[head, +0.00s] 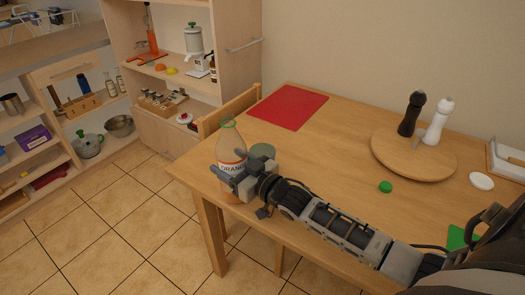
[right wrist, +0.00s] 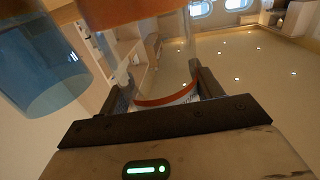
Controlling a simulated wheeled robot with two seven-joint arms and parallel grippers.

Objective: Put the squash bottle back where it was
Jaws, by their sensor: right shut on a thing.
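The squash bottle (head: 231,150) is clear, with a white label reading "ORANGE" and orange colour low down. It looks roughly upright near the left corner of the wooden table. My right gripper (head: 230,180) is shut on it around the label, and the label (right wrist: 168,97) shows between the fingers (right wrist: 165,90) in the right wrist view. I cannot tell whether its base touches the table. A green cap (head: 385,187) lies apart on the table. My left gripper is not in view.
A red mat (head: 288,106), a round board (head: 415,160) with two mills and a chair (head: 228,112) are near. Shelves (head: 185,85) stand behind.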

